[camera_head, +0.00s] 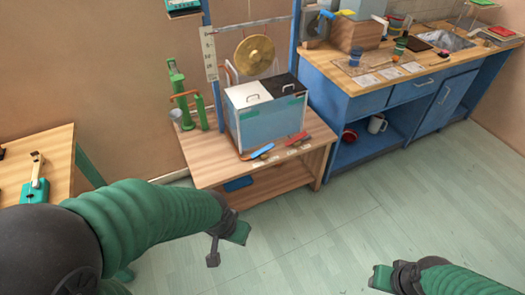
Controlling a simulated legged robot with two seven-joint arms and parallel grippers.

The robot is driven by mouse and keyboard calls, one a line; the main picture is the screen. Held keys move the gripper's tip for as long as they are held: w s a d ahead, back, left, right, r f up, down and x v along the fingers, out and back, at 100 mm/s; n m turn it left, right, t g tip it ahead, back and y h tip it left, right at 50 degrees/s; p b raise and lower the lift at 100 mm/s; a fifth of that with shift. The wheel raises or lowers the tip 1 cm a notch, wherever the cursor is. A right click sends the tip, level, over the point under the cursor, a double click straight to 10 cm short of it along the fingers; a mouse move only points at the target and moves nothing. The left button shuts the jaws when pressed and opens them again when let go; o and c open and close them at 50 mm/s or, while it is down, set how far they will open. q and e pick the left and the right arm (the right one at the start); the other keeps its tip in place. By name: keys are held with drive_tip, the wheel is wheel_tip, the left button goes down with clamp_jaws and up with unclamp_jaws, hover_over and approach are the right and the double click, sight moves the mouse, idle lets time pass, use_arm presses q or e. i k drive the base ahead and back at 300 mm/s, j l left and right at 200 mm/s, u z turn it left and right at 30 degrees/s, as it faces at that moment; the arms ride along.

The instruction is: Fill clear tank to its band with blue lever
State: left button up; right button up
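A clear tank (268,127) stands on a low wooden table, with bluish sides, teal band pieces near its top, and a white and a black lid part with handles. A blue lever-like piece (262,151) lies at its front foot, beside a red one (297,140). The tank's fill level cannot be told. My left gripper (227,245) hangs over the floor in front of the table, apart from everything, its two finger parts spread and empty. My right gripper (393,278) is low at the bottom right, over bare floor; its finger gap is not clear.
A blue counter (375,100) stands at the right, a wooden table (60,150) at the left. The front floor is clear.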

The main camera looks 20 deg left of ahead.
sight(261, 151)
drive_tip(key=i+j+z, duration=0.25)
drive_tip(key=i+j, duration=1)
